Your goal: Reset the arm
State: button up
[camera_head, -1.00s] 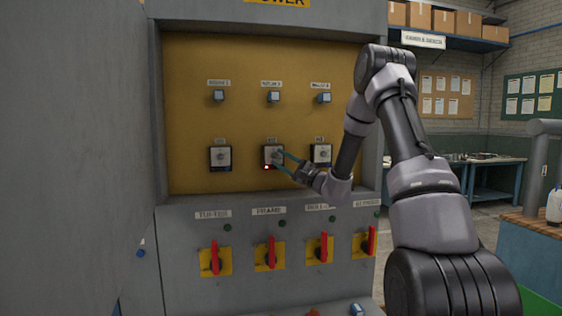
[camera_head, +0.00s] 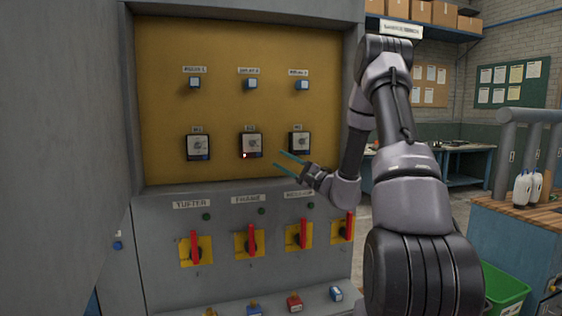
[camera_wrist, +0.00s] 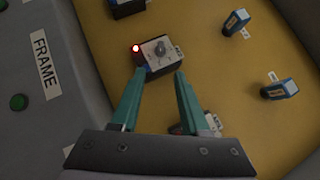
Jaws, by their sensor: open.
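My gripper (camera_head: 286,162) is open and empty, its two thin teal fingers pointing left at the yellow panel. In the head view its tips are just right of and a little below the middle square dial unit (camera_head: 250,145), with space between. In the wrist view the gripper (camera_wrist: 155,85) points at a dial unit (camera_wrist: 157,54) with a lit red lamp at its corner, and nothing is between the fingers. My arm is bent, with its elbow high at the right.
The grey cabinet holds the yellow panel (camera_head: 225,115), with small blue switches above the dials. Below are several red rotary handles, one under the FRAME label (camera_head: 249,200). A workbench (camera_head: 535,210) with white bottles and a green bin (camera_head: 505,290) stand at the right.

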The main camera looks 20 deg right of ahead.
jog(key=s+a+r+n+g, duration=0.3)
jog(key=s+a+n+g, duration=0.3)
jog(key=s, duration=0.4)
jog(key=s+a+r+n+g, duration=0.3)
jog(key=s+a+n+g, duration=0.1)
jog(key=s+a+g, duration=0.55)
jog(key=s+d+f+h, duration=0.1)
jog(key=s+d+h, duration=0.2)
jog(key=s+h, duration=0.45)
jog(key=s+d+r+t+h, duration=0.3)
jog(key=s+d+t+h, duration=0.2)
jog(key=d, duration=0.4)
jog(key=shift+s+d+r+t, duration=0.25)
jog(key=shift+s+r+t, duration=0.1)
jog(key=shift+s+t, duration=0.1)
